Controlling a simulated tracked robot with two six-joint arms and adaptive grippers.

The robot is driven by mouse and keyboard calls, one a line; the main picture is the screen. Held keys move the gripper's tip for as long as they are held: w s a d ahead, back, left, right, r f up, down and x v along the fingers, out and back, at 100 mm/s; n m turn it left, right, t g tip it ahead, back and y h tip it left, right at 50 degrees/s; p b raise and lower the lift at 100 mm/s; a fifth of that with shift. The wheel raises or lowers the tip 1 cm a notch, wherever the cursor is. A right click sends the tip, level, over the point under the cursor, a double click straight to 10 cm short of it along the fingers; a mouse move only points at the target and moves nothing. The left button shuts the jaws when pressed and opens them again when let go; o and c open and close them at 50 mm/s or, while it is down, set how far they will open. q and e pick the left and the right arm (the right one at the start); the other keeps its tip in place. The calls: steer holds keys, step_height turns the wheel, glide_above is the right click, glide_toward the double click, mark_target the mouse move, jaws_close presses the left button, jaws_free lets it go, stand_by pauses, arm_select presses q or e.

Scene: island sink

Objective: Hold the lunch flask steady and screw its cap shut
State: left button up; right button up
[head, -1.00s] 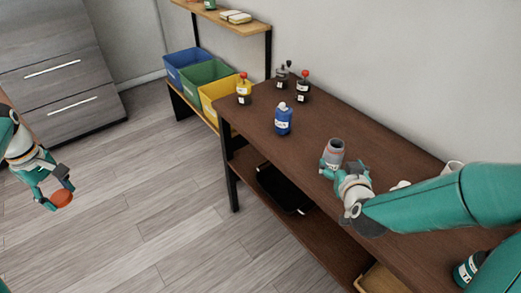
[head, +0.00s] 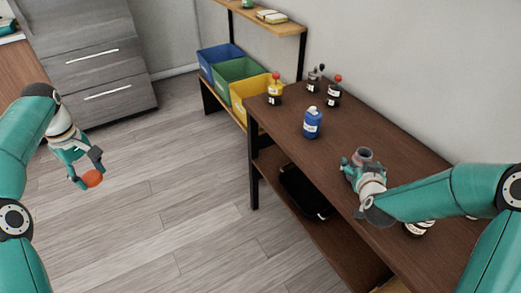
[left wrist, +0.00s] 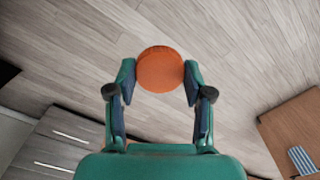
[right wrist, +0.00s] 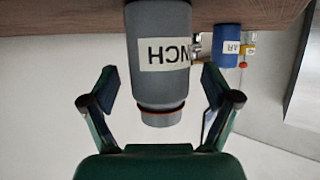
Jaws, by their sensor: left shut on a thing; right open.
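The lunch flask (head: 363,155) is a grey cylinder with a white label, standing uncapped on the brown table. In the right wrist view the flask (right wrist: 158,80) appears upside down, its rim ring between the fingers. My right gripper (head: 358,167) is open around the flask; in the right wrist view (right wrist: 158,85) gaps show between fingers and flask. The orange-red cap (left wrist: 160,69) is a round disc between the fingertips of my left gripper (left wrist: 160,75). In the head view my left gripper (head: 85,170) is shut on the cap (head: 93,178), over the floor, far left of the table.
A blue labelled bottle (head: 312,123) stands on the table (head: 390,140) left of the flask. Coloured bins (head: 238,70) stand beyond. Floor between my left gripper and the table is clear.

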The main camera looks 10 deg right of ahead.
arm_select(q)
steer(key=shift+r, duration=0.1)
arm_select(e)
steer(key=shift+w+d+f, duration=0.15)
steer(key=shift+w+f, duration=0.05)
steer(key=shift+w, duration=0.3)
steer(key=c, duration=1.4)
steer(key=shift+o, duration=0.2)
steer(key=shift+r, duration=0.1)
